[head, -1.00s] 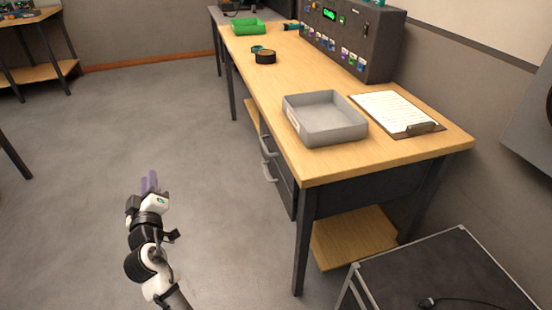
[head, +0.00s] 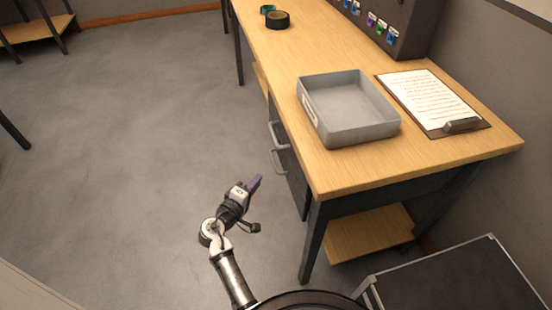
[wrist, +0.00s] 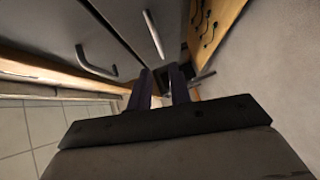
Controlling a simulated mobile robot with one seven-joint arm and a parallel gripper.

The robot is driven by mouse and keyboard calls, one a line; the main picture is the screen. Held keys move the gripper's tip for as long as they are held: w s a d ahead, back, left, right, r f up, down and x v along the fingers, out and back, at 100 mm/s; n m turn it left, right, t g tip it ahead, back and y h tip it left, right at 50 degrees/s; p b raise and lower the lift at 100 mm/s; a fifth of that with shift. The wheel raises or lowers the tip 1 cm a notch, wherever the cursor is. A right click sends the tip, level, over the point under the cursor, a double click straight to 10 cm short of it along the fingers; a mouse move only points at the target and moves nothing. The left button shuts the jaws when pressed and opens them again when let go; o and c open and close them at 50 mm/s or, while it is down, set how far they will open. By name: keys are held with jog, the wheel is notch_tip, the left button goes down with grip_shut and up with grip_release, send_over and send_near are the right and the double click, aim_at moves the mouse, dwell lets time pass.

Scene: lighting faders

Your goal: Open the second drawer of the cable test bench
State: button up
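The cable test bench (head: 300,55) has a wooden top and dark drawers on its left side. Two pale bar handles show in the head view, an upper one (head: 276,135) and a lower one (head: 281,160). The drawers look shut. My gripper (head: 257,182) is left of and below the lower handle, apart from it. In the wrist view its two purple fingers (wrist: 160,90) are apart with nothing seen between them. Two bar handles (wrist: 95,64) (wrist: 153,35) on grey fronts lie beyond the fingertips. Which handle is which drawer's is unclear in the wrist view.
A grey tray (head: 350,130) and a clipboard (head: 430,100) lie on the bench top, with a black tape roll (head: 278,19) farther back. A dark cart (head: 460,285) stands at the lower right. The floor (head: 130,130) left of the bench is clear.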

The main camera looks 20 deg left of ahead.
aim_at(274, 161)
jog(key=x, duration=1.2)
jog(key=shift+w+d+p, duration=0.1)
jog(key=shift+w+p, duration=0.05)
jog(key=shift+p, duration=0.25)
grip_shut()
